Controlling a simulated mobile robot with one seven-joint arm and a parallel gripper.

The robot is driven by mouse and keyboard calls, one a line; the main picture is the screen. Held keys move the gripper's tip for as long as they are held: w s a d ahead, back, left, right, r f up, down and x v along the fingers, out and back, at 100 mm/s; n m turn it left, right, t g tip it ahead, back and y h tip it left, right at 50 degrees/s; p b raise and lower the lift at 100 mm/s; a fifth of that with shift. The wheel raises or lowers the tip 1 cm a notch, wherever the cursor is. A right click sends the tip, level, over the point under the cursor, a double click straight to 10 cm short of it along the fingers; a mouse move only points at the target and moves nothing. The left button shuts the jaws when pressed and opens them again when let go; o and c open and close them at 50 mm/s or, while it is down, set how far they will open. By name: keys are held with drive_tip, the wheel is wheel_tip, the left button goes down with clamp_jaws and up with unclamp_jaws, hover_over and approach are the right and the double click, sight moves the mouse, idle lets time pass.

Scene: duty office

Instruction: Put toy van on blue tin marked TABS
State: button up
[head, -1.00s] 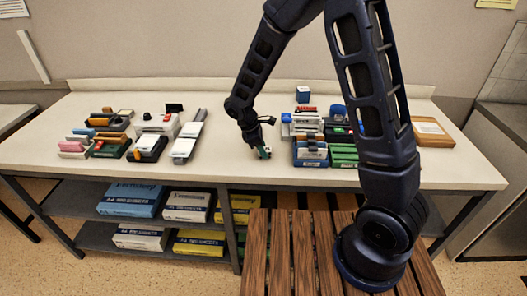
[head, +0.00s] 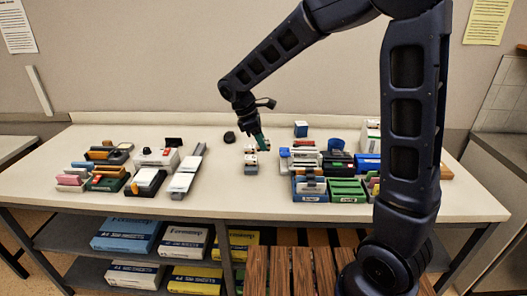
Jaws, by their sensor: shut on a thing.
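My gripper (head: 256,136) is above the middle of the table, shut on a small green thing. This thing appears to be the toy van (head: 263,143); it is tilted steeply and partly hidden by the fingers. Small grey-white items (head: 250,161) stand just below it; I cannot tell whether they touch it. A blue box with a white label (head: 310,197) stands at the front of the right-hand group. A smaller blue box (head: 301,129) stands behind that group. The lettering is too small to read, so I cannot tell which is the tin marked TABS.
A green box (head: 346,191) and several other items crowd the right side, partly behind my arm. Several stationery items and a white tray-like thing (head: 186,174) fill the left. A dark round thing (head: 229,137) lies left of my gripper. Bare table (head: 235,200) shows in front.

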drive_tip(key=shift+w+r, duration=0.3)
drive_tip(key=w+r, duration=0.3)
drive_tip(key=w, duration=1.2)
wheel_tip(320, 180, up, 4)
drive_tip(key=m, duration=0.1)
hover_over(303, 123)
drive_tip(key=a, duration=0.1)
drive_tip(key=f, duration=1.9)
drive_tip(key=shift+s+a+f, duration=0.1)
drive_tip(key=shift+s+a, duration=0.05)
drive_tip(key=shift+a, duration=0.05)
drive_tip(key=o, duration=1)
drive_tip(key=shift+f, duration=0.15)
drive_tip(key=shift+c, duration=0.2)
